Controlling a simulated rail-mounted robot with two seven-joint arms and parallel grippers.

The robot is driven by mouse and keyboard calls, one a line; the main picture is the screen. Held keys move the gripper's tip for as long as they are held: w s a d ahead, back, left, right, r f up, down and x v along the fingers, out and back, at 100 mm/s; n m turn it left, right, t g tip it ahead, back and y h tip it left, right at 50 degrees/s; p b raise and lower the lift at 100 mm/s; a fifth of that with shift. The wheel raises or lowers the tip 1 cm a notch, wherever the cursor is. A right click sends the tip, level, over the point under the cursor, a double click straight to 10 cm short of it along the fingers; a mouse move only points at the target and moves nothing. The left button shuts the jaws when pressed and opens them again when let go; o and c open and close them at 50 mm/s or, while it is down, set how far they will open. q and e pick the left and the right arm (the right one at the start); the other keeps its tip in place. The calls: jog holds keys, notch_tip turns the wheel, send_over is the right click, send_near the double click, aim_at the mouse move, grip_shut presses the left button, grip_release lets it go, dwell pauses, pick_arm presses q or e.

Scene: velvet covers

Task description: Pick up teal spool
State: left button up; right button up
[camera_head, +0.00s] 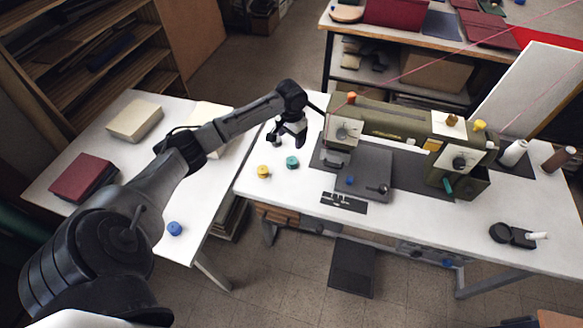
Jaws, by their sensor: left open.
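The teal spool (292,162) stands on the white sewing table, near its left end. A yellow spool (263,171) stands just left of it. My left gripper (287,141) is open and empty, above the table and a little behind the teal spool, apart from it in the picture. My left arm comes in from the lower left and reaches over the left table. My right gripper is not in view. Another teal piece (447,184) shows at the sewing machine's right part.
The olive sewing machine (385,122) stands right of the teal spool, with a dark flat plate (345,202) before it. A blue spool (175,228), a red book (84,178) and a cream block (135,120) are on the left table. The front left corner of the sewing table is clear.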

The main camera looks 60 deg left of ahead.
pick_arm(q)
jog(key=b, duration=0.2)
send_over(291, 160)
notch_tip(291, 160, down, 8)
jog(key=shift+d+f, duration=0.1)
jog(key=shift+d, duration=0.05)
jog(key=shift+f+b, duration=0.6)
jog(key=shift+f, duration=1.95)
jog(key=c, duration=1)
